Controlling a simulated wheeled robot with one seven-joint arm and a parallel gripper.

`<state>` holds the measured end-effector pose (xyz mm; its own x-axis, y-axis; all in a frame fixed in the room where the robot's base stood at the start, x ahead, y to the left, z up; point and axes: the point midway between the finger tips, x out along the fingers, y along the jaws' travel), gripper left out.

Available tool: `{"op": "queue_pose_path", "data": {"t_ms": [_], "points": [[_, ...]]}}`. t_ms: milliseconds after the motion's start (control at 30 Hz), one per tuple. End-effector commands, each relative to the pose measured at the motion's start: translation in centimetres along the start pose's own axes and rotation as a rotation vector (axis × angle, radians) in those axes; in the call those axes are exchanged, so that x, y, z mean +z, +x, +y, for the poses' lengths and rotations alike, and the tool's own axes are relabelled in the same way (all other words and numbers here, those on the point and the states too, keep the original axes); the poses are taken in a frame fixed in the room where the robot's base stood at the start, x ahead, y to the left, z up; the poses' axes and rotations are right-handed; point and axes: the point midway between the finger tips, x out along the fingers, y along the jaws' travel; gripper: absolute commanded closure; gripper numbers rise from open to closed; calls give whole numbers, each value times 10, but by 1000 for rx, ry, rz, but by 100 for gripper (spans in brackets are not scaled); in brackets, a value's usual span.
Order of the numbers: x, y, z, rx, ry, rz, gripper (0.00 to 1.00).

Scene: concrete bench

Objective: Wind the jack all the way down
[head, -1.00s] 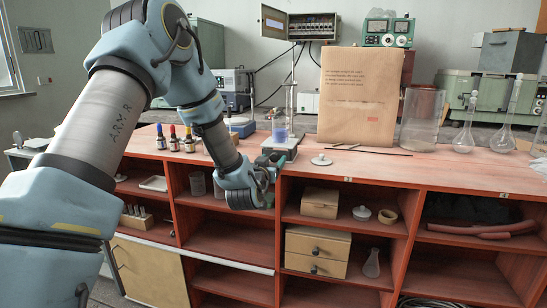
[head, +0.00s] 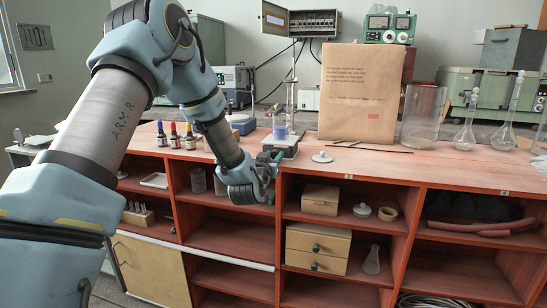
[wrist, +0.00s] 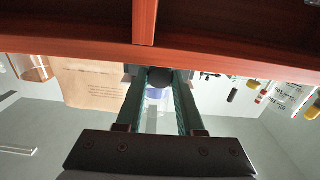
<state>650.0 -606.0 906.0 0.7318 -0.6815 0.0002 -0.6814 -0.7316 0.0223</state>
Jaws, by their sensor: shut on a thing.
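The jack (head: 284,151) stands at the front edge of the bench top, with a beaker of blue liquid (head: 280,132) on it. The beaker also shows between my fingers in the wrist view (wrist: 157,94). My gripper (head: 270,158) is at the front of the jack, just past the bench edge. In the wrist view my gripper (wrist: 160,80) is shut on the jack's dark round knob (wrist: 160,76). My fingers hide much of the jack's front, so its exact height is hard to tell.
Dropper bottles (head: 174,135) stand left of the jack. A white lid (head: 322,157) and thin rods (head: 372,147) lie to its right, before a brown paper package (head: 357,95). A glass cylinder (head: 420,120) and flasks (head: 468,125) stand farther right. Open red shelves (head: 232,240) lie below.

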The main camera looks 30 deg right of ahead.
Motion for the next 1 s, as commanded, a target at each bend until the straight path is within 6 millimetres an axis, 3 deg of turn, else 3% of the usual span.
{"op": "queue_pose_path", "data": {"t_ms": [300,700,1000], "points": [[1,0,0,0,-17,1,100],[3,0,-2,0,-388,2,100],[1,0,-1,0,-422,-1,100]]}}
